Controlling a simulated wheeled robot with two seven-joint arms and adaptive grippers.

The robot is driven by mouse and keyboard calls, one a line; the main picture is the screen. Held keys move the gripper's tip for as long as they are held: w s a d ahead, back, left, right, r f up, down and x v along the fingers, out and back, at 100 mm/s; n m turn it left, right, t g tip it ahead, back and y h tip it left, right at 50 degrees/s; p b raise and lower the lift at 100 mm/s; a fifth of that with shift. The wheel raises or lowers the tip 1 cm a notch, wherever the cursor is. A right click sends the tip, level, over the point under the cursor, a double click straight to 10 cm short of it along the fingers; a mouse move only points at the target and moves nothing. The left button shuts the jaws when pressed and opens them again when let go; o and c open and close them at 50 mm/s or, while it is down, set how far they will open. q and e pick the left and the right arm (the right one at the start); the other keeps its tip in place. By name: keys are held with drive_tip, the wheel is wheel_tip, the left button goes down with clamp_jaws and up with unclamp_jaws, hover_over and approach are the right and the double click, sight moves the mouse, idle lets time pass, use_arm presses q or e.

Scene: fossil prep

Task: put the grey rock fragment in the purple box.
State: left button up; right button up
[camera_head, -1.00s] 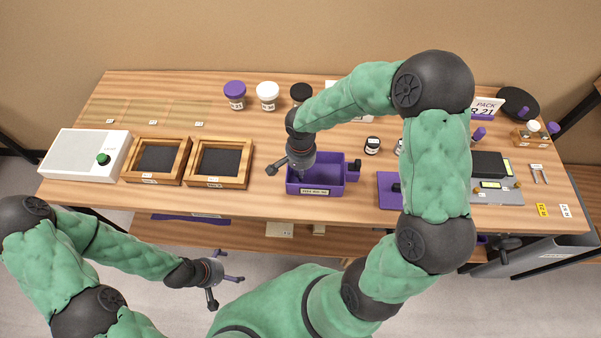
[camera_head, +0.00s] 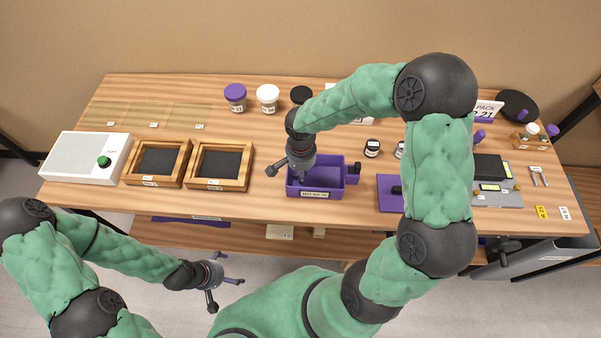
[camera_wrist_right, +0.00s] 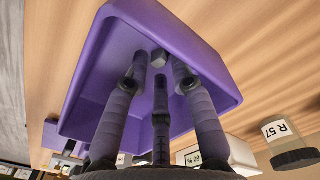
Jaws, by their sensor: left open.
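The purple box (camera_head: 330,190) stands near the front edge of the table, its open top facing up. My right gripper (camera_head: 291,172) is over its left part, fingers spread and pointing down; one finger sticks out past the box's left side. In the right wrist view, the fingers (camera_wrist_right: 160,80) reach into the purple box (camera_wrist_right: 95,75). A small grey piece, seemingly the grey rock fragment (camera_wrist_right: 158,58), shows just beyond the fingertips inside the box; contact is unclear. The head view hides it. My left gripper (camera_head: 225,282) is open and empty, in front of the table.
Two wooden trays with dark screens (camera_head: 220,163) and a white device (camera_head: 82,158) stand to the left. Jars (camera_head: 267,98) stand at the back. A purple mat (camera_head: 390,193) and a grey scale (camera_head: 495,195) lie to the right. My right arm hides part of the table.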

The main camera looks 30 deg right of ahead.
wheel_tip(320, 180, up, 11)
drive_tip(key=p, duration=0.3)
